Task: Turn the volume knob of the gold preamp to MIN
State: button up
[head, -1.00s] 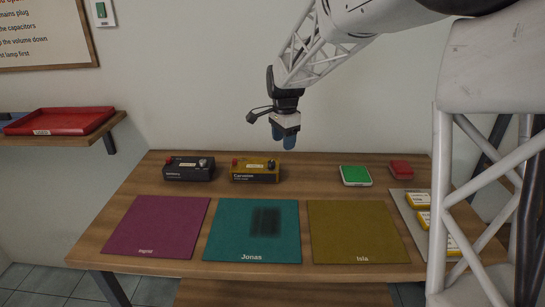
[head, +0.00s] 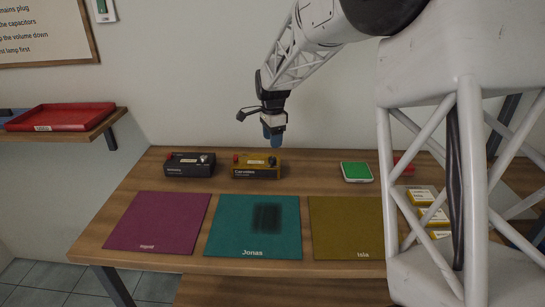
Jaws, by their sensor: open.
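The gold preamp (head: 257,173) stands at the back of the wooden table, behind the teal mat. It has a dark front with small lettering and a red part at its top left. Its volume knob (head: 273,161) is near the top right, just below my gripper, and is small and partly hard to make out; its setting cannot be read. My gripper (head: 274,139) points down with blue fingertips, open and empty, a little above the right side of the preamp. I cannot tell whether the fingertips touch the knob.
A black preamp (head: 189,166) stands to the left. Magenta (head: 152,222), teal (head: 228,240) and olive (head: 350,225) mats lie in front. A green-topped box (head: 356,172) and a red object (head: 403,163) are at the right. A red tray (head: 62,117) sits on the shelf.

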aim_at(272, 158)
jog(key=shift+f, duration=3.7)
jog(key=c, duration=0.9)
